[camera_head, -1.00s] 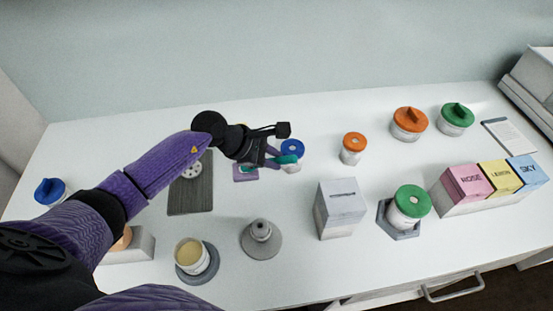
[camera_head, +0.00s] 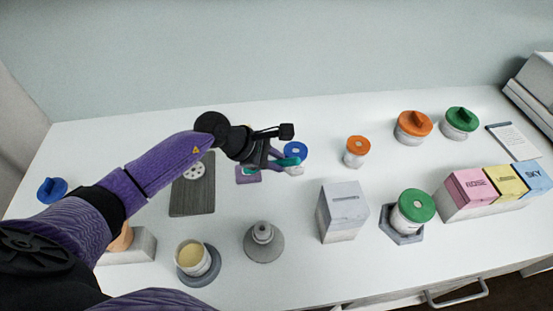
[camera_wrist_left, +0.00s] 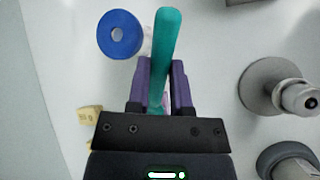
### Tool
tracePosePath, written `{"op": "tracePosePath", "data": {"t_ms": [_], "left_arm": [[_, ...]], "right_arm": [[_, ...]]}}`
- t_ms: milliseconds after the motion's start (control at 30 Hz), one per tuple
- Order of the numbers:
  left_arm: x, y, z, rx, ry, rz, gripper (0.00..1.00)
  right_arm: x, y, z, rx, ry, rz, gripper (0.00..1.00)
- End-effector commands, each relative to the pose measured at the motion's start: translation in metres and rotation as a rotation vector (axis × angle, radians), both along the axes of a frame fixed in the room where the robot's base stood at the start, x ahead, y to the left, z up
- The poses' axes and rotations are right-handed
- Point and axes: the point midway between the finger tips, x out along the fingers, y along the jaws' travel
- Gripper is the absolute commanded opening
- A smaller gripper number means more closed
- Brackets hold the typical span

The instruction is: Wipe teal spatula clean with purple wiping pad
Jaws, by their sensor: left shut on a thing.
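The teal spatula (camera_head: 287,162) is held in my left gripper (camera_head: 273,161), which is shut on it. In the left wrist view the spatula (camera_wrist_left: 166,50) stands out between the two purple fingers and past their tips. The purple wiping pad (camera_head: 247,179) shows partly in the head view, on the counter just left of and below the gripper; the gripper hides some of it. I cannot tell whether spatula and pad touch. My right gripper is not in view.
A blue-lidded jar (camera_head: 295,149) stands close beyond the spatula. A dark board (camera_head: 192,199) lies left, and a cream cup (camera_head: 193,258) and a grey weight-like piece (camera_head: 263,242) stand in front. A grey slotted box (camera_head: 342,213) and orange-lidded jar (camera_head: 356,150) are right.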

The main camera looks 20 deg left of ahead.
Motion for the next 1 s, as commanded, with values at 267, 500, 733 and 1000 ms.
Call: {"op": "tracePosePath", "data": {"t_ms": [267,500,733,1000], "left_arm": [[0.001,0.0,0.029,0.0,-0.004,-0.001,0.0],[0.0,0.0,0.052,0.002,-0.002,0.0,0.0],[0.0,0.0,0.06,0.0,-0.001,-0.001,0.0],[0.0,0.0,0.059,0.0,-0.002,0.0,0.0]], "right_arm": [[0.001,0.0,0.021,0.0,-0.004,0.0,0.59],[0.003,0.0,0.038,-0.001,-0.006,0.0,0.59],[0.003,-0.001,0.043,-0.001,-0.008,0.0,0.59],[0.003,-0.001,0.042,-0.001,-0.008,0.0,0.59]]}}
